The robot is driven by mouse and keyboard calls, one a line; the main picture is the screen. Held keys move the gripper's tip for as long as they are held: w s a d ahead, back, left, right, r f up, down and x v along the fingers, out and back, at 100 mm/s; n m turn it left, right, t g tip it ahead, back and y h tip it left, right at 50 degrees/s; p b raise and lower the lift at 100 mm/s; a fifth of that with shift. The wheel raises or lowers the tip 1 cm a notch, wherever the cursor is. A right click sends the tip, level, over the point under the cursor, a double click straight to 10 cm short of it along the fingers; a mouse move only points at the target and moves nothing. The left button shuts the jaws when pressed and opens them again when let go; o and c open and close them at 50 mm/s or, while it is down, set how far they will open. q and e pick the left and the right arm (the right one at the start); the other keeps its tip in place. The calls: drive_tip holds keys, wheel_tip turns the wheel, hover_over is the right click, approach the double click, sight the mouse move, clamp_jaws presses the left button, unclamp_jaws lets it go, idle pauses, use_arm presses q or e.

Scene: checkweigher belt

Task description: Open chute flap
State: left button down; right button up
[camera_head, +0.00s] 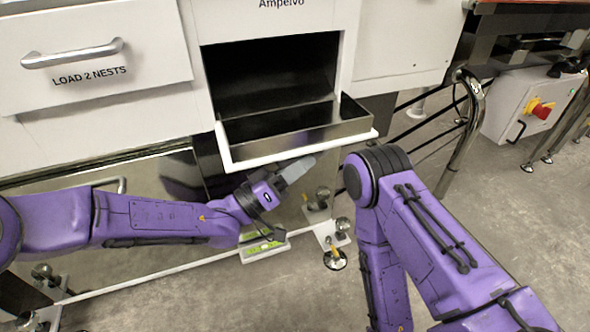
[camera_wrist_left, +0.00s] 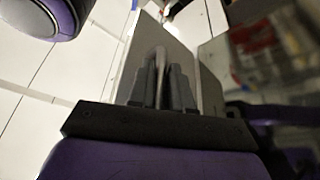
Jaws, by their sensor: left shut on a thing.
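The chute flap (camera_head: 250,156) hangs outward below a dark rectangular opening (camera_head: 270,75) in the white cabinet, with a shallow metal-sided tray behind its white front edge. The opening is uncovered. My left gripper (camera_head: 303,166) is just below the flap's front edge, at its underside. In the left wrist view, my left gripper (camera_wrist_left: 161,75) is shut on a thin pale bar, which looks like the flap's handle (camera_wrist_left: 160,55), in front of a flat pale panel (camera_wrist_left: 178,45). The head view hides the grip itself. My right arm shows, but its gripper is out of view.
A white drawer (camera_head: 95,85) marked "LOAD 2 NESTS", with a bar handle, is left of the opening. A metal tube frame (camera_head: 462,130) and a box with a red and yellow switch (camera_head: 525,105) stand at the right. The floor at the lower right is clear.

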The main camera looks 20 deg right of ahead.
use_arm(q)
drive_tip(key=shift+w+a+r, duration=0.15)
drive_tip(key=shift+w, duration=0.2)
drive_tip(key=c, duration=1.5)
unclamp_jaws()
drive_tip(key=shift+o, duration=0.5)
drive_tip(key=shift+a, duration=0.1)
drive_tip(key=shift+s+d+f, duration=0.2)
drive_tip(key=shift+d, duration=0.05)
drive_tip(key=p+v, duration=0.2)
drive_tip(key=v, duration=0.8)
drive_tip(key=shift+a, duration=0.3)
drive_tip(key=shift+f, duration=0.15)
